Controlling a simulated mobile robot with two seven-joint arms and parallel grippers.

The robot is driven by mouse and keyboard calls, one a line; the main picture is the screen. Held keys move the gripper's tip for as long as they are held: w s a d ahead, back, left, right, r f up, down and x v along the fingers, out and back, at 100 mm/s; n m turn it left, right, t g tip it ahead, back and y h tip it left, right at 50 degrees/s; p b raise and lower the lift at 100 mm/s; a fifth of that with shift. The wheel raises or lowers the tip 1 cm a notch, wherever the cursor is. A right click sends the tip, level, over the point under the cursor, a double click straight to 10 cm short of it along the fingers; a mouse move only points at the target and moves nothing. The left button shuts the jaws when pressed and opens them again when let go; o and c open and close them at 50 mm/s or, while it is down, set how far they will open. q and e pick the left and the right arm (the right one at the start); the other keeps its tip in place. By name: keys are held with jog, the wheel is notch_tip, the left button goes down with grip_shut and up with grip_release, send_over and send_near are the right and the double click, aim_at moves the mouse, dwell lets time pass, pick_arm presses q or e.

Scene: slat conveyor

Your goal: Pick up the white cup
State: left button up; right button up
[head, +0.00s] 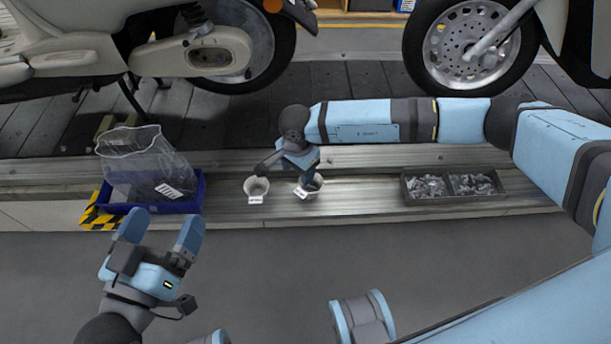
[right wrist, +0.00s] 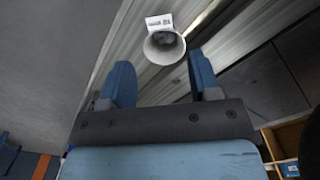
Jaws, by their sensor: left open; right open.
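Two white cups with white labels stand on the metal ledge in the head view: a left cup (head: 256,188) and a right cup (head: 317,182). My right gripper (head: 309,176) is over the right cup, pointing down and partly hiding it. In the right wrist view, my open right gripper (right wrist: 160,82) has one white labelled cup (right wrist: 163,52) just beyond its fingertips, near the middle of the gap. Something grey shows inside that cup. Nothing is between the fingers. My left gripper (head: 162,228) is open and empty over the grey floor.
A blue tray (head: 197,196) holding a clear plastic bag (head: 140,160) stands left of the cups. A dark two-part bin (head: 408,190) of small metal parts sits to the right. Motorcycles stand on the dark slats (head: 355,85) behind. The floor in front is clear.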

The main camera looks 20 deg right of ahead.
aim_at(301, 192)
notch_tip(301, 192, down, 8)
jog(key=b, duration=0.2)
jog(key=shift+s+f+b, duration=0.15)
jog(key=shift+f+b, duration=0.05)
jog(key=shift+b, duration=0.2)
jog(key=f+b, duration=0.2)
jog(key=f, duration=0.2)
jog(key=shift+w+d+f+b, duration=0.2)
jog(key=shift+d+b, duration=0.1)
jog(key=shift+b, duration=0.1)
jog(key=shift+f, duration=0.3)
pick_arm(q)
jog(key=f+m, duration=0.1)
jog(key=f, duration=0.1)
jog(key=w+f+m, duration=0.1)
jog(key=shift+a+f+m+g, duration=0.3)
jog(key=shift+a+f+g, duration=0.05)
jog(key=shift+f+g, duration=0.05)
pick_arm(e)
jog(key=c, duration=0.8)
jog(key=shift+r, duration=0.1)
jog(key=shift+c, duration=0.2)
